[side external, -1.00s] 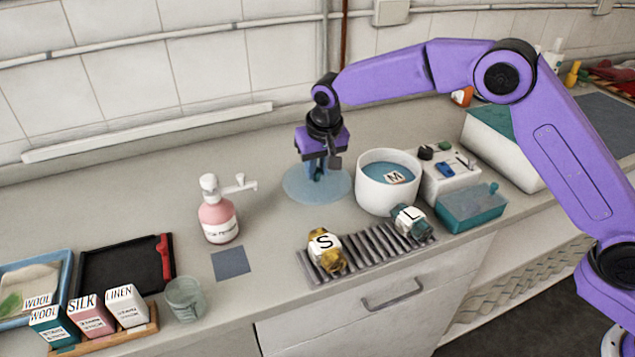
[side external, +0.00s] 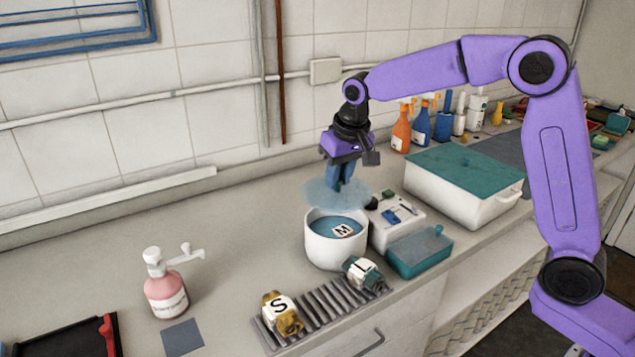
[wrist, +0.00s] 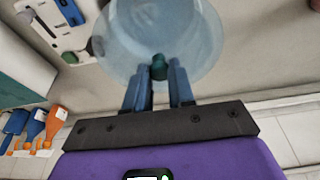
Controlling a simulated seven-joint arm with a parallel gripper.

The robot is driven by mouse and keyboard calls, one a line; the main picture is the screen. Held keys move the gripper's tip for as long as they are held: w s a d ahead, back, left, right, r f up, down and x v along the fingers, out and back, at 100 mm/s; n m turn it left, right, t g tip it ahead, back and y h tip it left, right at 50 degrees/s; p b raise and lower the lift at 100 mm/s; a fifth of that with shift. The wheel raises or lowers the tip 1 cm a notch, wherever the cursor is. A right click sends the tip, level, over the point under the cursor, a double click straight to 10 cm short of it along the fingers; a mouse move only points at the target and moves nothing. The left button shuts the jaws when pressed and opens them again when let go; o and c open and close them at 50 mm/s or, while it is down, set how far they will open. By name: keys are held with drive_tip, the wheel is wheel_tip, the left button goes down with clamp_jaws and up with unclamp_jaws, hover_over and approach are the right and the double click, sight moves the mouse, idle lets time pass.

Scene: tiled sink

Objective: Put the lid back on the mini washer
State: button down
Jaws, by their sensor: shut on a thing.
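My gripper (side external: 341,181) is shut on the knob of the round, see-through blue lid (side external: 318,194). In the wrist view the green knob (wrist: 158,66) sits between the blue fingertips, and the lid (wrist: 160,25) spreads out beyond them. The mini washer is a white round tub (side external: 330,252) with its top open, joined to a white control box (side external: 410,232). Blue liquid and a piece marked M (side external: 343,230) show inside. In the side view the lid is held up, roughly level, and appears just above and behind the tub's far rim. The exact height gap cannot be told.
A ribbed rack (side external: 312,318) in front holds rolls marked S (side external: 281,312) and L (side external: 362,271). A teal box (side external: 420,255) and a large lidded white bin (side external: 430,196) stand to the right. A pink pump bottle (side external: 165,295) stands left. Counter between bottle and tub is clear.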

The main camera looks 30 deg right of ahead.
sight(340, 192)
drive_tip(key=shift+f, duration=3.1)
drive_tip(key=shift+f, duration=0.2)
drive_tip(key=shift+c, duration=2)
unclamp_jaws()
drive_tip(key=shift+r, duration=0.15)
drive_tip(key=shift+r, duration=3.35)
